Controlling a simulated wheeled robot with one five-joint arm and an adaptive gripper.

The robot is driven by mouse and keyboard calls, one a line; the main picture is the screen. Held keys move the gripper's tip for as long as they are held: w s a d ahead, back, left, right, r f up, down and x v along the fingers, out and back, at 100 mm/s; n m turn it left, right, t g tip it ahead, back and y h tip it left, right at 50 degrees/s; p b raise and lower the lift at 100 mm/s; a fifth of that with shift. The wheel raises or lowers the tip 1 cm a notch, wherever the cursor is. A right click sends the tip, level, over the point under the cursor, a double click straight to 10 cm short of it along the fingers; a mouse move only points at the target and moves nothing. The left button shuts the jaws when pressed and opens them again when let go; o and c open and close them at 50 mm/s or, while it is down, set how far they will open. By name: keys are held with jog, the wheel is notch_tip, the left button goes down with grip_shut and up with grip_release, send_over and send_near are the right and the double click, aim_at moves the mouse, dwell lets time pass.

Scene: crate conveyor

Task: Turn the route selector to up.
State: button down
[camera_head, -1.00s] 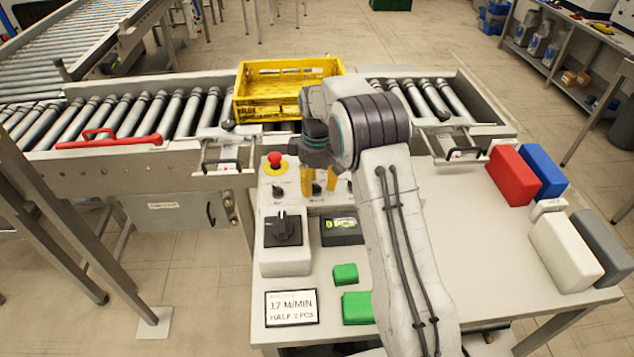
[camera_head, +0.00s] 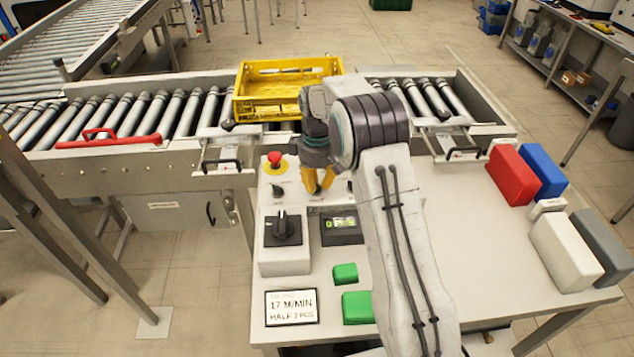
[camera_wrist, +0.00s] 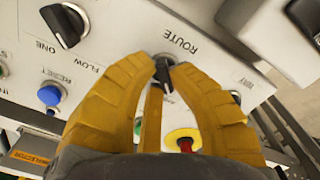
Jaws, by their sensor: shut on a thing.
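The route selector (camera_wrist: 165,75) is a small black knob on the light panel, under the printed word ROUTE, which reads upside down in the wrist view. My gripper (camera_wrist: 164,68) has its yellow fingertips closed around the knob from both sides. In the head view my gripper (camera_head: 318,190) points down at the panel (camera_head: 265,203), and its fingers hide the selector there. The exact pointing of the knob is hard to tell, as the fingers cover part of it.
A red emergency button (camera_head: 275,158) and a black knob (camera_head: 278,190) sit left of my gripper. The wrist view also shows a flow knob (camera_wrist: 64,25) and a blue reset button (camera_wrist: 50,95). A yellow crate (camera_head: 265,105) stands on the rollers behind.

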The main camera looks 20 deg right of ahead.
jog(key=shift+m, duration=0.3)
jog(key=m, duration=0.3)
jog(key=shift+s+m, duration=0.1)
jog(key=shift+m, duration=0.3)
jog(key=m, duration=0.9)
jog(key=shift+s, duration=0.15)
jog(key=shift+m+b, duration=0.3)
jog(key=shift+m, duration=1.9)
jog(key=c, duration=1.1)
grip_release()
jog(key=shift+c, duration=0.2)
